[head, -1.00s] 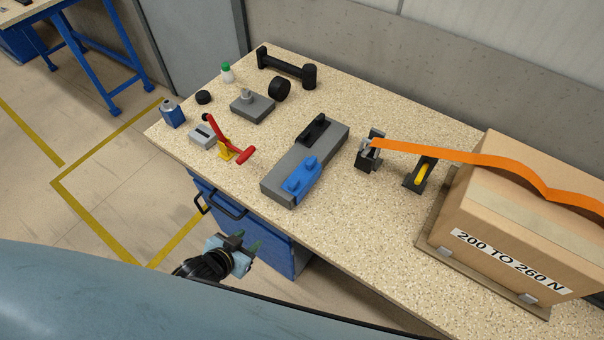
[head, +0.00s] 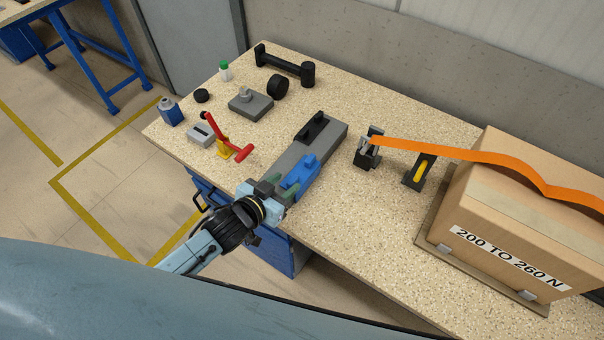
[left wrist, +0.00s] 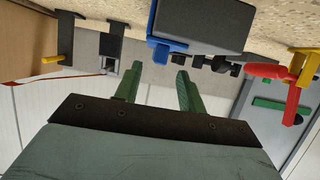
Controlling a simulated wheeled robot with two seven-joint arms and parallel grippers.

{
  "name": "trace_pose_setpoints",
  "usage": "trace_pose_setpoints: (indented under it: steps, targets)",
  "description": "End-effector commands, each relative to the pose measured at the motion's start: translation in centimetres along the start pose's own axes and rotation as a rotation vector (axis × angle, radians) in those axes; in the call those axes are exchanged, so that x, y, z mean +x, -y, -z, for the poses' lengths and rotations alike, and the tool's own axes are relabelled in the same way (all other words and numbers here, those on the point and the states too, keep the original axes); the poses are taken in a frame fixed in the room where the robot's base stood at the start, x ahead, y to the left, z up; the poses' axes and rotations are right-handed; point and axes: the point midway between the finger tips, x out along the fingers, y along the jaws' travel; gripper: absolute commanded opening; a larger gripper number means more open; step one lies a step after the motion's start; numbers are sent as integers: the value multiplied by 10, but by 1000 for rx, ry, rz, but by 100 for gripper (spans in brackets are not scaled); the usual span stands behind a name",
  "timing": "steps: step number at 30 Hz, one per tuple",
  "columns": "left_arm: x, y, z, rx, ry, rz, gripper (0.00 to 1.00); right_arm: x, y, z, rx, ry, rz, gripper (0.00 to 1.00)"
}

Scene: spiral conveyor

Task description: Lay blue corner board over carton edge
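The blue corner board (head: 303,170) lies on the front end of a long grey block (head: 328,143) on the workbench. In the left wrist view the blue board (left wrist: 163,46) shows just beyond the fingertips. My left gripper (head: 281,187) is at the near end of the board, its green fingers spread. In the left wrist view the gripper (left wrist: 160,70) is open, with nothing between its fingers. The carton (head: 530,215) stands at the right on a flat base, with an orange strap (head: 460,155) over its top. My right gripper is not in view.
A black bracket (head: 367,148) and a yellow-and-black piece (head: 420,172) stand between the grey block and the carton. A red-handled tool (head: 228,140) stands left of the block. Bench space (head: 345,235) between block and carton front is clear.

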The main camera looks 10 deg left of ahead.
Motion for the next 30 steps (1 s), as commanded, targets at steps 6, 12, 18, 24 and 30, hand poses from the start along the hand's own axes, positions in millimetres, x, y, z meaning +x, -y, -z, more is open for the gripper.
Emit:
trace_pose_setpoints:
  steps: [6, 12, 18, 24, 30]
  targets:
    - [22, -2, 1, 1, 0, 0, 40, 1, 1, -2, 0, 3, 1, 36]
    - [48, -2, 1, 1, -1, 0, 40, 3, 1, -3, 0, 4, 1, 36]
    - [54, -3, 1, 0, 0, -1, 40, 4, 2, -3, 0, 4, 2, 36]
    - [53, -3, 1, 0, 0, -1, 31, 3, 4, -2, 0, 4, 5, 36]
    - [53, -2, 1, 0, 1, 0, 5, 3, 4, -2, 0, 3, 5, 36]
